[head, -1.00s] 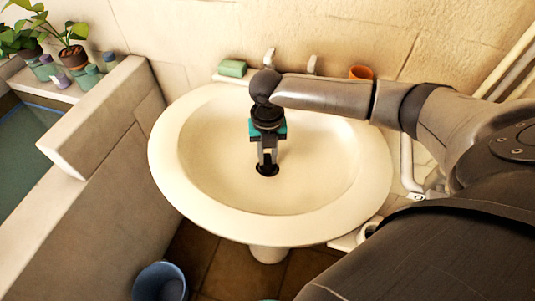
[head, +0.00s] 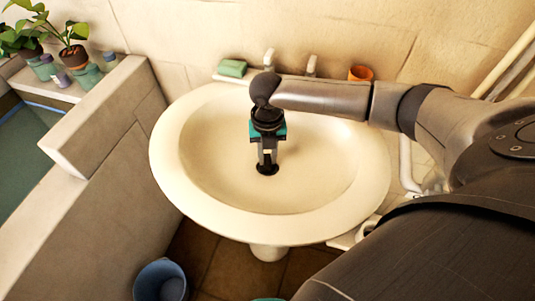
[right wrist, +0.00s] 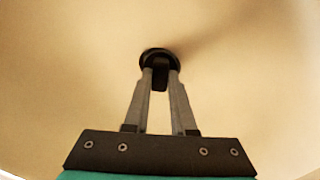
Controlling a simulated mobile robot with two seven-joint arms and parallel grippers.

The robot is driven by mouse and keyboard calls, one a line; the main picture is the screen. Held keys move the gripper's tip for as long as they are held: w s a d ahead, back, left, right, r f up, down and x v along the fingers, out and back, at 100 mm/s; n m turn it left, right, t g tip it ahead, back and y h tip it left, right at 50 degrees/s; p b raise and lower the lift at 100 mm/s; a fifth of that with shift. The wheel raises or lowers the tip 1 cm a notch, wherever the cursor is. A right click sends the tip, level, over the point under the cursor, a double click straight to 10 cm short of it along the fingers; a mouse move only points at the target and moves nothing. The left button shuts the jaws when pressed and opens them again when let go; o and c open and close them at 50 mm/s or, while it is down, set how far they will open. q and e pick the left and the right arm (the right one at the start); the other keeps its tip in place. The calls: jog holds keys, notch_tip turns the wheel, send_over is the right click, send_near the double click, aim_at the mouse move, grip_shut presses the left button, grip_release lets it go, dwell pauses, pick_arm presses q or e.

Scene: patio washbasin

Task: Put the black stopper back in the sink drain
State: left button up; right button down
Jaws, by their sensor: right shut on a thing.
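The black stopper (head: 267,170) is low in the basin of the cream sink (head: 168,165), at the drain position. My right gripper (head: 267,160) points straight down over it, with its fingers shut on the stopper's upright knob. In the right wrist view, the stopper (right wrist: 160,55) shows as a dark round disc between and beyond the gripper's fingertips (right wrist: 160,75). The drain hole is covered from sight, and I cannot tell whether the stopper sits inside it or just above. My left gripper is not in view.
A green soap bar (head: 232,68), the taps (head: 311,65) and an orange cup (head: 360,73) stand along the sink's back. A low wall (head: 110,130) is on the left. A blue bucket (head: 160,282) stands on the floor. The basin around the gripper is clear.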

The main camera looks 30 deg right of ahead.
aim_at(267, 159)
jog(key=shift+f, duration=0.4)
jog(key=c, duration=1)
grip_release()
jog(key=shift+r, duration=0.1)
notch_tip(267, 159, up, 11)
jog(key=p, duration=1.1)
jog(key=shift+p, duration=0.4)
